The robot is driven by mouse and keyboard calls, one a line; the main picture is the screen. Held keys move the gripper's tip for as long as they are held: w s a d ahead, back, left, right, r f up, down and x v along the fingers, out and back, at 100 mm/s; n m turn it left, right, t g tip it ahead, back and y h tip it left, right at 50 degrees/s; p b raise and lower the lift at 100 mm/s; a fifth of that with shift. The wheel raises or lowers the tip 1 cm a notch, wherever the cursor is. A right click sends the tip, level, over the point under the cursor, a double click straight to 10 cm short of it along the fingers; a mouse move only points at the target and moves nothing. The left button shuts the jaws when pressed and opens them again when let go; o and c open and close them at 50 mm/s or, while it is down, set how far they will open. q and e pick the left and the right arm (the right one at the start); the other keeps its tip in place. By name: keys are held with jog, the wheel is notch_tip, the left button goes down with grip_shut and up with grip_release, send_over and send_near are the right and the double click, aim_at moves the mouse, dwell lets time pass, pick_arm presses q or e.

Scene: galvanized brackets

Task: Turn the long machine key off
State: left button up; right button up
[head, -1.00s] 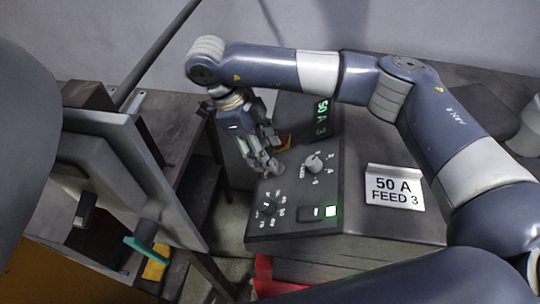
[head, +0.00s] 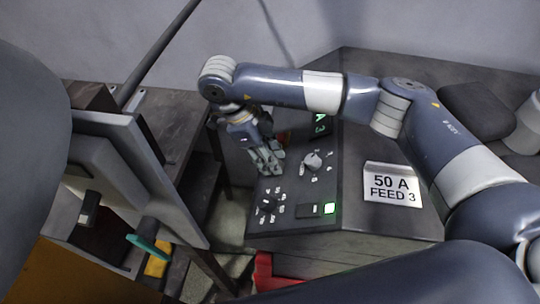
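The dark machine panel (head: 290,228) faces me, with a round grey selector knob (head: 313,161) and a lower black dial (head: 267,203) with numbers around it. Beside the dial are a dark rocker switch (head: 308,210) and a lit green button (head: 329,208). My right gripper (head: 268,164) points down at the upper left of the panel, left of the grey knob. I cannot tell whether its fingers are apart or touch the panel. A small red part (head: 283,136) shows behind the gripper, mostly hidden. No long key can be clearly made out. My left gripper is not in view.
A green display (head: 320,124) is partly covered by my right arm. A sign (head: 392,185) reading "50 A FEED 3" stands on the machine top. A dark bench (head: 165,135) is on the left, with a gap before the machine. A red object (head: 263,272) lies below.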

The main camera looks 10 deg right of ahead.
jog(key=shift+f+n+b, duration=0.15)
jog(key=shift+n+b, duration=0.35)
jog(key=shift+b, duration=0.3)
jog(key=n+g+b, duration=0.1)
jog(key=n+b, duration=0.1)
jog(key=b, duration=0.1)
jog(key=shift+w+f+n, duration=0.1)
jog(key=shift+w+n, duration=0.05)
jog(key=shift+n, duration=0.25)
jog(key=shift+n+g+b, duration=0.3)
jog(key=shift+n+b, duration=0.5)
jog(key=shift+w+n+b, duration=0.1)
jog(key=shift+n+b, duration=0.25)
jog(key=shift+n, duration=0.45)
jog(key=shift+n+g, duration=0.5)
jog(key=shift+n, duration=0.4)
jog(key=n, duration=0.2)
jog(key=shift+w+r+n+g, duration=0.1)
jog(key=shift+r+n+g, duration=0.1)
jog(key=shift+n+g, duration=0.1)
jog(key=n, duration=0.2)
jog(key=n+g+h+p, duration=0.1)
jog(key=n, duration=0.2)
jog(key=shift+a+f+h, duration=0.1)
jog(key=shift+f+h, duration=0.05)
jog(key=shift+h, duration=0.15)
jog(key=shift+n+p, duration=0.3)
jog(key=shift+n, duration=0.1)
